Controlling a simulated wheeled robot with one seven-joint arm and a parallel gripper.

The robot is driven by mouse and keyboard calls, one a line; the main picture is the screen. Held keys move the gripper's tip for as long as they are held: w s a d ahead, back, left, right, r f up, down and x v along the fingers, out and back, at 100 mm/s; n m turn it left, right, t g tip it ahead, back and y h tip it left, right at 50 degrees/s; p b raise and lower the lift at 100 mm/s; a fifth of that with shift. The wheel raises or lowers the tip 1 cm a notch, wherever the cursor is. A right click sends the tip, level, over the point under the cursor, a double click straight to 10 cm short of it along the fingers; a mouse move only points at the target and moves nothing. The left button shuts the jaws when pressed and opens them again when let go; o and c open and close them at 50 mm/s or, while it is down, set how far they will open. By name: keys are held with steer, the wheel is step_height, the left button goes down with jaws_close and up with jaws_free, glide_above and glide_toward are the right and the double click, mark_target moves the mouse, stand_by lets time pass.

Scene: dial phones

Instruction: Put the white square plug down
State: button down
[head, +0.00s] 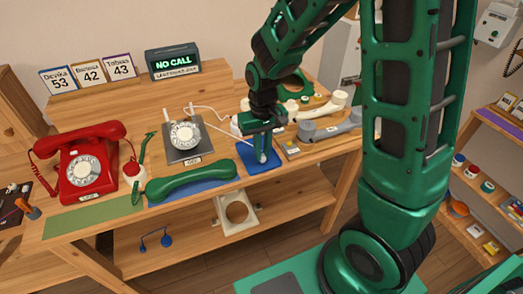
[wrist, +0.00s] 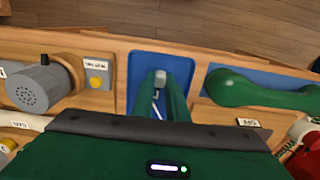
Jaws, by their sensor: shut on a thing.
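My gripper (head: 262,154) is shut on the white square plug (wrist: 160,78), which shows as a small pale block between the fingertips in the wrist view, where my gripper (wrist: 160,84) also shows. The plug is over the blue mat (wrist: 145,66); I cannot tell whether it touches it. In the head view the blue mat (head: 266,166) lies near the front edge of the table. A thin white cord (head: 205,108) runs from behind the dial phone (head: 184,135) towards my gripper.
A red phone (head: 88,168) stands at the left. A NO CALL sign (head: 173,62) stands at the back. A white frame (head: 236,213) is on the shelf below.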

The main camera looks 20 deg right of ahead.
mark_target(263, 155)
steer(key=c, duration=1.7)
jaws_free()
steer(key=shift+f, duration=0.1)
steer(key=shift+c, duration=0.2)
step_height(263, 155, up, 12)
steer(key=s+d+r+m, duration=0.1)
steer(key=s+d+m, duration=0.2)
steer(key=s+d, duration=0.5)
steer(key=s+d+r+m, duration=0.1)
steer(key=s+d+m, duration=0.2)
steer(key=s+d, duration=0.6)
steer(key=s, duration=0.6)
steer(key=shift+s+d, duration=0.25)
